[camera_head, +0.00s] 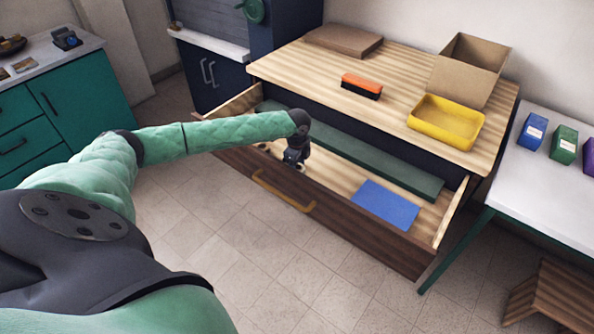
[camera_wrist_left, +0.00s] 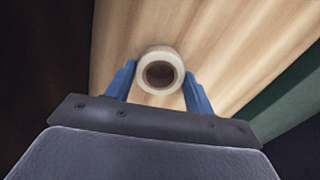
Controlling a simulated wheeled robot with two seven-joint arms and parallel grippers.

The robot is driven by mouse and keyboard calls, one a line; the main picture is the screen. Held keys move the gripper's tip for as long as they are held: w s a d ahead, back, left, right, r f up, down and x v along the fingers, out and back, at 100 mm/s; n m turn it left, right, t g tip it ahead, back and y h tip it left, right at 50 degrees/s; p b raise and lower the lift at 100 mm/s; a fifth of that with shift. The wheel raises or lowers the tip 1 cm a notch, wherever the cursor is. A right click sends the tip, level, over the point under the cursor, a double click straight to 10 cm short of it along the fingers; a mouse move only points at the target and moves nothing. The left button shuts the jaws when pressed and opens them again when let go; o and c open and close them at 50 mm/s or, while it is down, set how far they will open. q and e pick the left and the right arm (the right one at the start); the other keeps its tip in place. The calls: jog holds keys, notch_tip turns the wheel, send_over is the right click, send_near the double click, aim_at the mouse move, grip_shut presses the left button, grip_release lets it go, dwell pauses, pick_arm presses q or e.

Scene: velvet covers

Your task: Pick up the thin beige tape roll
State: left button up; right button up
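The beige tape roll (camera_wrist_left: 160,54) stands out in the left wrist view, its round opening facing the camera, on the light wood drawer floor. My left gripper (camera_wrist_left: 159,72) has its two blue fingers apart, one on each side of the roll. The fingertips are close to the roll's sides; I cannot tell whether they touch it. In the head view my left gripper (camera_head: 296,164) points down into the open drawer (camera_head: 330,168), and a small pale bit at its tips may be the roll, mostly hidden. My right gripper is in neither view.
The drawer also holds a long green strip (camera_head: 375,165) along its back and a blue sheet (camera_head: 386,204) to the right. Its dark front wall (camera_head: 350,228) has a yellow handle. Above, the wooden top (camera_head: 310,70) carries a yellow tray (camera_head: 445,133), an open box and an orange-black block.

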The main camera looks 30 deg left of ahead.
pick_arm(q)
jog(key=shift+c, duration=0.7)
jog(key=shift+r, duration=0.1)
